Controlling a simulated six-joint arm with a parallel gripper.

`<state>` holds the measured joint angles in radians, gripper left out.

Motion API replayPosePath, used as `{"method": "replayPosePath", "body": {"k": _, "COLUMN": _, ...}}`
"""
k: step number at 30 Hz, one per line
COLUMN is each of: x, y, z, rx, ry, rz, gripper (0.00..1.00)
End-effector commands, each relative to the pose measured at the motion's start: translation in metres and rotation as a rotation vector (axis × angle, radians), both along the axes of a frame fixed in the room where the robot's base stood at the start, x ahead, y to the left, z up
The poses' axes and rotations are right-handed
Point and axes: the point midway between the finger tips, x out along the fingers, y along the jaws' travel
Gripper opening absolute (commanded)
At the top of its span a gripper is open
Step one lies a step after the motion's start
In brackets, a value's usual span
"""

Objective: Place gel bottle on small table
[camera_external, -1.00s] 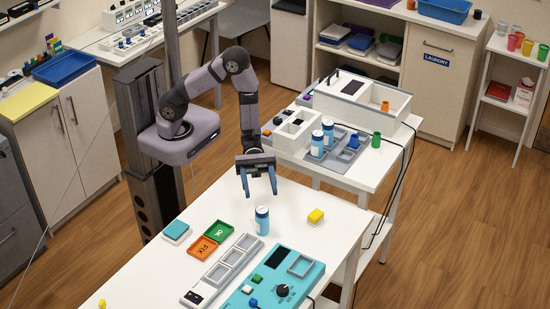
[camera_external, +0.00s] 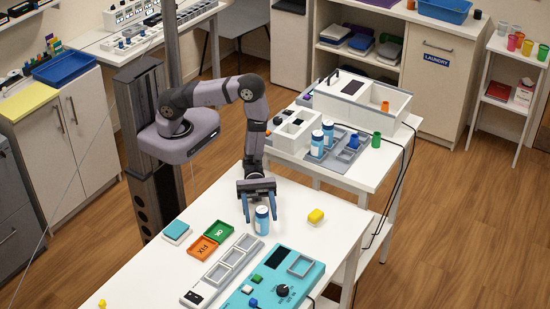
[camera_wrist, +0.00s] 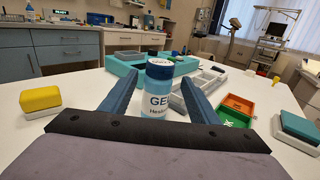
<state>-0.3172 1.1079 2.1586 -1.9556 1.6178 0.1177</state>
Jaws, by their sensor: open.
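The gel bottle (camera_external: 262,221) is blue and white with a "GEL" label and stands upright on the white table (camera_external: 330,236). It also shows in the wrist view (camera_wrist: 160,92), between the two fingers. My gripper (camera_external: 260,217) is open and low over the table, with one blue finger on each side of the bottle. In the wrist view the fingers (camera_wrist: 160,95) look apart from the bottle, with gaps at both sides. Whether the bottle is fully between the fingertips or just beyond them, I cannot tell. No tag in view marks which table is the small table.
A yellow block (camera_external: 316,216) stands right of the bottle. A green tray (camera_external: 218,231), an orange tray (camera_external: 203,249), a teal block (camera_external: 176,231) and a teal device (camera_external: 272,283) lie nearby. A second white table (camera_external: 372,178) behind holds two similar bottles and several containers.

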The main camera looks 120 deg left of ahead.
Motion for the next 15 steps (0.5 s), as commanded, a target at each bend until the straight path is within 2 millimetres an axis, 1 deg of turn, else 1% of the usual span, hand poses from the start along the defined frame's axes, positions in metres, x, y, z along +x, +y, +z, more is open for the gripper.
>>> {"method": "replayPosePath", "body": {"k": 7, "x": 0.005, "y": -0.006, "z": 0.0, "rx": 0.001, "ry": -0.001, "rz": -0.001, "gripper": 0.56}}
{"method": "replayPosePath", "body": {"k": 15, "x": 0.028, "y": -0.03, "z": -0.003, "rx": 0.001, "ry": -0.001, "rz": -0.003, "gripper": 0.56}}
